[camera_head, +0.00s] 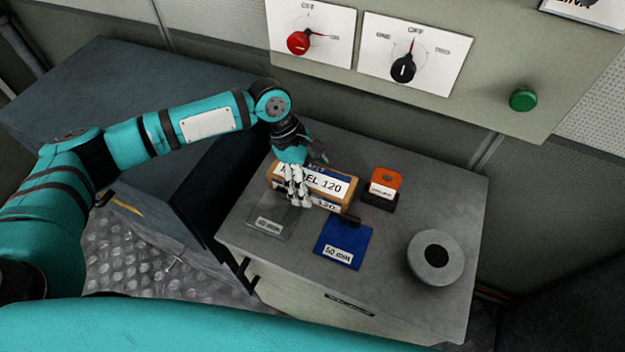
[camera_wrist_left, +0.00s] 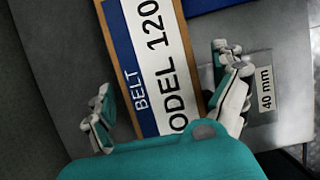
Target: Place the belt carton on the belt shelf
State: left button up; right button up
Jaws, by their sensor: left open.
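The belt carton (camera_head: 338,186) is a tan box with a white and blue label reading MODEL 120. It lies on the grey bench top. In the left wrist view the carton (camera_wrist_left: 158,50) shows between the spread fingers, its label reading BELT. My left gripper (camera_head: 303,178) is open, over the left part of the carton. In the left wrist view my left gripper (camera_wrist_left: 168,106) has one finger on each side of the carton, with gaps visible. I cannot pick out a belt shelf. My right gripper is not in view.
On the bench (camera_head: 385,285) are a grey 40 mm plate (camera_head: 268,215), a blue 50 mm piece (camera_head: 345,240), an orange and black item (camera_head: 384,184) and a grey round part (camera_head: 436,256). A panel with a red knob (camera_head: 299,42), black knob (camera_head: 403,68) and green button (camera_head: 523,99) stands behind.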

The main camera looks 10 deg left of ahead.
pick_arm(q)
jog(key=shift+d+f, duration=0.1)
jog(key=shift+f, duration=0.15)
jog(key=shift+r, duration=0.1)
jog(key=c, duration=1.7)
